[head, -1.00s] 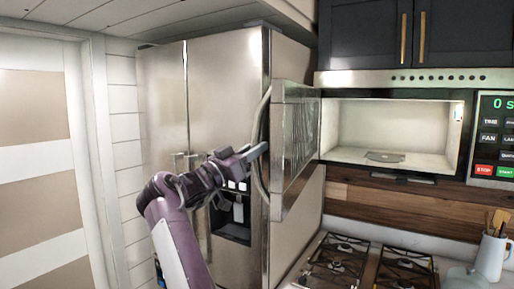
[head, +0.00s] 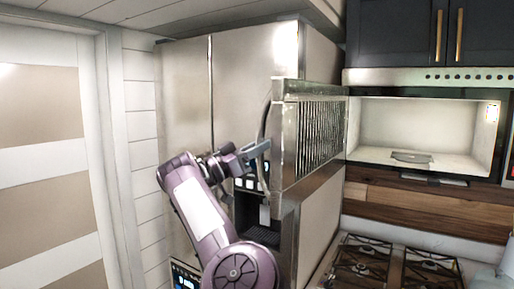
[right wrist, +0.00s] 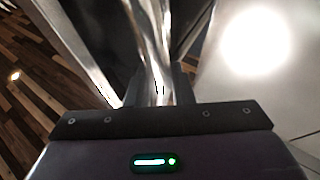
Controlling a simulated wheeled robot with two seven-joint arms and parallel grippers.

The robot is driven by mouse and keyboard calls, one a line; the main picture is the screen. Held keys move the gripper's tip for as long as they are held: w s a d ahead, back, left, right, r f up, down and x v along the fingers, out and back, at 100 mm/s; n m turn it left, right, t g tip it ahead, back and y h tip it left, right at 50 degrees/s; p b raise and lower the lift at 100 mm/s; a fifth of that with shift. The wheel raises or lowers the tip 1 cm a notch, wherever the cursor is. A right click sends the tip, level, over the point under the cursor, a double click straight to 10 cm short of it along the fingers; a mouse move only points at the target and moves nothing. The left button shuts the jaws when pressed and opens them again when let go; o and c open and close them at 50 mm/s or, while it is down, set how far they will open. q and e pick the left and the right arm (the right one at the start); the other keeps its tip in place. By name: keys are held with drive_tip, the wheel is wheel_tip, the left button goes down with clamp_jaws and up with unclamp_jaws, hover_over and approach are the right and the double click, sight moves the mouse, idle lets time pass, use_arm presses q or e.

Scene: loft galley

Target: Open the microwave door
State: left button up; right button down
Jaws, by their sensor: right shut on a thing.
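The microwave door (head: 313,137) stands wide open, swung out to the left in front of the fridge, its dark mesh window facing the stove side. The lit microwave cavity (head: 430,128) is exposed, with a plate-like turntable (head: 411,157) on its floor. The curved metal door handle (head: 264,122) runs along the door's free edge. My right gripper (head: 261,149) is shut on the handle's lower-middle part. The right wrist view shows the shiny handle (right wrist: 150,45) between the fingers (right wrist: 159,88). My left gripper is out of view.
A steel fridge (head: 185,100) with a dispenser stands behind the door and my arm. A gas stove (head: 375,262) lies below the microwave. Dark cabinets (head: 400,35) hang above. A striped door (head: 40,180) is at the left.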

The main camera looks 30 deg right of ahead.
drive_tip(key=shift+s+d+r, duration=0.15)
drive_tip(key=shift+s+r, duration=0.05)
drive_tip(key=shift+r, duration=0.1)
drive_tip(key=c, duration=1.5)
unclamp_jaws()
drive_tip(key=shift+o, duration=1.1)
drive_tip(key=shift+s+d+f, duration=0.1)
drive_tip(key=shift+d, duration=0.05)
drive_tip(key=shift+a+f, duration=0.25)
drive_tip(key=shift+a, duration=0.05)
drive_tip(key=b+v, duration=0.3)
drive_tip(key=v, duration=0.4)
drive_tip(key=shift+a+r, duration=0.1)
drive_tip(key=shift+r, duration=0.1)
